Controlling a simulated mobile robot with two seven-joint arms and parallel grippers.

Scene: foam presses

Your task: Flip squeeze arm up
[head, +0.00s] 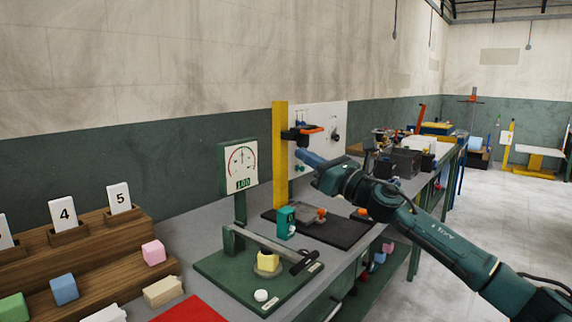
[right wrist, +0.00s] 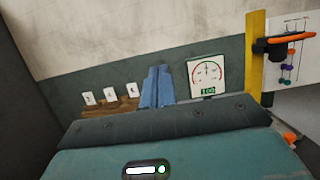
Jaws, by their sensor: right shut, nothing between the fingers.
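The squeeze arm (head: 268,243) is a grey bar hinged on a post at the back left of a green press base (head: 226,268). It lies low, sloping slightly down to a black handle (head: 304,263) at the front right. A yellow foam piece (head: 267,262) sits under the bar. My right gripper (head: 302,155) has blue fingers and is shut and empty, raised well above and beyond the press, in front of the white board. In the right wrist view its fingers (right wrist: 157,85) are together. My left gripper is in neither view.
A dial gauge (head: 241,165) stands behind the press, with a yellow post (head: 280,155) to its right. A teal box (head: 286,222) and a black mat (head: 340,231) are beyond the handle. Wooden steps (head: 95,250) with colored blocks stand at left.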

